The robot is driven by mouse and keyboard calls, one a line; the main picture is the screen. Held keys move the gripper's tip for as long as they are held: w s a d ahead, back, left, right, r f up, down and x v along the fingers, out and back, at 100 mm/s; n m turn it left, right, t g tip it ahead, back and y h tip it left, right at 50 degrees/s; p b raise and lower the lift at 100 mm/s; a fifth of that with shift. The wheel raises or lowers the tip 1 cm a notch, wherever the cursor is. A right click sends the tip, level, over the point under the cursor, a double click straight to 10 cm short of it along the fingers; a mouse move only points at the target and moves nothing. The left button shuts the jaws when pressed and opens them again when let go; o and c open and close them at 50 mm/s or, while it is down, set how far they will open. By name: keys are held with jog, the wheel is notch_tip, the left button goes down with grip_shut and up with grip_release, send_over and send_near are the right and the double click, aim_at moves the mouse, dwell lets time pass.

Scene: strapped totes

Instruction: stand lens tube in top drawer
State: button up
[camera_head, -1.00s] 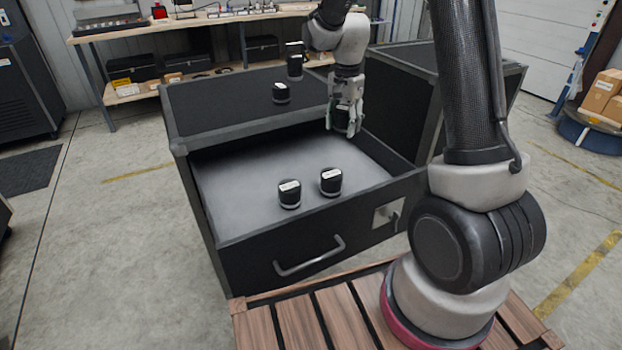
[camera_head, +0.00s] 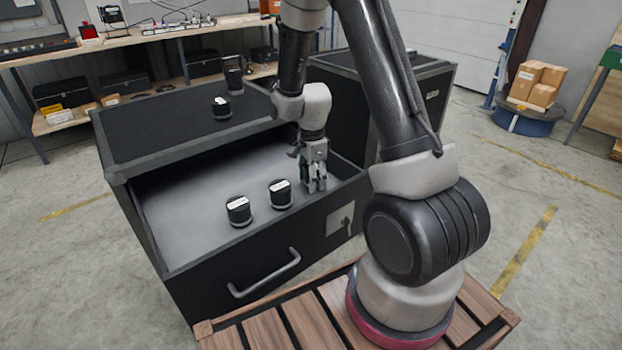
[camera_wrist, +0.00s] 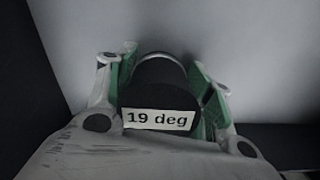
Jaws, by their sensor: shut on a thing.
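My gripper (camera_head: 314,186) is inside the open top drawer (camera_head: 220,270), near its right wall. In the wrist view my gripper (camera_wrist: 160,65) is shut on a black lens tube (camera_wrist: 155,90) with a white "19 deg" label, its green-padded fingers on both sides. In the head view the fingers mostly hide this tube, and I cannot tell whether it touches the drawer floor. Two black lens tubes with white labels stand upright in the drawer, one just left of my gripper (camera_head: 280,194) and one farther left (camera_head: 239,211).
On the cabinet top behind the drawer stand a short black tube (camera_head: 221,108) and a taller black piece (camera_head: 233,72). A second black case (camera_head: 345,110) stands to the right. The drawer floor's left and back are bare. A workbench (camera_head: 150,40) is behind.

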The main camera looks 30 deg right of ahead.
jog(key=shift+f, duration=0.25)
jog(key=o, duration=1.2)
jog(key=shift+r, duration=0.1)
notch_tip(320, 180, up, 12)
jog(key=shift+r, duration=0.15)
jog(key=s+r+n+t, duration=0.1)
jog(key=s+r+n, duration=0.5)
jog(key=s, duration=0.2)
jog(key=s+r+n+t, duration=0.1)
jog(key=s+r+n, duration=0.5)
jog(key=s, duration=0.2)
jog(key=s+r+n+t, duration=0.2)
jog(key=s+r+n, duration=0.4)
jog(key=s, duration=0.2)
jog(key=shift+d, duration=0.4)
jog(key=shift+w, duration=0.1)
